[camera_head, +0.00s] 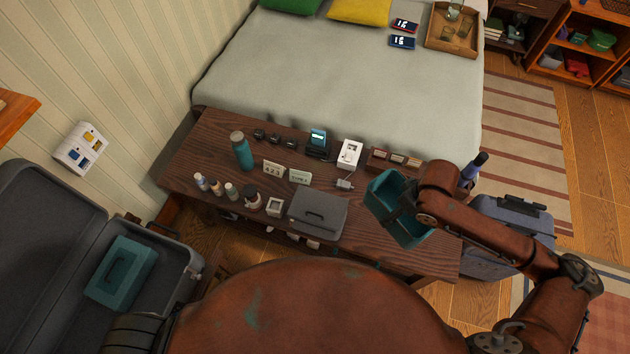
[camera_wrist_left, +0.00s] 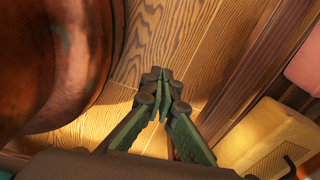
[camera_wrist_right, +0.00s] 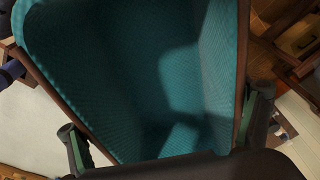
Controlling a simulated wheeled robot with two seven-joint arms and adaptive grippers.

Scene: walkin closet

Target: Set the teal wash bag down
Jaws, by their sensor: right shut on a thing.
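The teal wash bag (camera_head: 386,222) is in my right gripper (camera_head: 404,200), over the right end of the dark wooden bench; it looks tilted. I cannot tell whether its underside touches the bench. In the right wrist view the teal wash bag (camera_wrist_right: 165,75) fills most of the picture, with a finger of my right gripper (camera_wrist_right: 165,130) on either side of it. My left gripper (camera_wrist_left: 165,85) shows only in the left wrist view, its fingertips together and empty, above the wooden floor.
The bench (camera_head: 180,175) carries a grey case (camera_head: 318,212), a teal bottle (camera_head: 241,150), small bottles and a white box (camera_head: 349,153). An open suitcase (camera_head: 185,262) at left holds another teal case (camera_head: 122,272). A blue-grey suitcase (camera_head: 515,225) stands right of the bench.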

